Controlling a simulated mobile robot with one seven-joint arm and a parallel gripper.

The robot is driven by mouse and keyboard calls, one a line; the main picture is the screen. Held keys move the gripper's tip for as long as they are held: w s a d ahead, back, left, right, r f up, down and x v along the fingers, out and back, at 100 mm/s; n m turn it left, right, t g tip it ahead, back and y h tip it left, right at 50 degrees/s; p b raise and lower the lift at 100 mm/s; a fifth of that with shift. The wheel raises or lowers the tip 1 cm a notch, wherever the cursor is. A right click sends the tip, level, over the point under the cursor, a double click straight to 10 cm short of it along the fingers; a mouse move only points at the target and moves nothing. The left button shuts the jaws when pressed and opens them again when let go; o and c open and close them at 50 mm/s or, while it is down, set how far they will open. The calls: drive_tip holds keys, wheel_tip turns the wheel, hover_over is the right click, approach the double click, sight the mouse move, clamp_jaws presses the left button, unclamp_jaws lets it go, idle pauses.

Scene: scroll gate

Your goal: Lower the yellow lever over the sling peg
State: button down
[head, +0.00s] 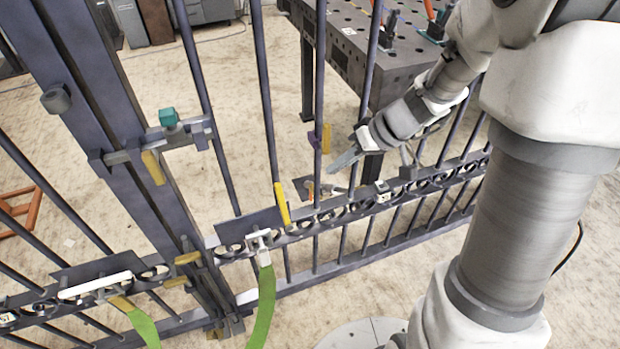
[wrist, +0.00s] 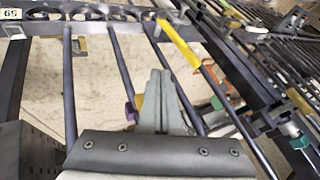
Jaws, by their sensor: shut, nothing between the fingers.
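The yellow lever (head: 282,204) stands nearly upright at the gate's middle rail in the head view. In the wrist view the yellow lever (wrist: 180,43) runs slanted, beyond my fingertips and to their right. The sling peg (head: 262,240) is a pale fitting on the rail, left of the lever's lower end. A green sling (head: 264,300) hangs from it. The lever is raised and apart from the peg. My gripper (head: 345,158) is shut and empty, up and right of the lever and not touching it. Its closed fingers (wrist: 160,78) point toward the rail in the wrist view.
Upright gate bars and the scrolled rail (head: 345,208) surround the lever. A purple and yellow piece (head: 326,138) sits on a bar close to my gripper. A latch with a teal knob (head: 169,118) is at left. A dark perforated table (head: 345,40) stands behind the gate.

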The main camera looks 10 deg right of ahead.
drive_tip(key=b, duration=0.3)
approach(283, 207)
drive_tip(key=w+d+f, duration=0.1)
drive_tip(key=w+f, duration=0.3)
drive_tip(key=a, duration=0.3)
drive_tip(key=shift+s+a+r, duration=0.15)
drive_tip(key=shift+s+r, duration=0.15)
drive_tip(key=shift+s, duration=0.1)
drive_tip(key=shift+a, duration=0.1)
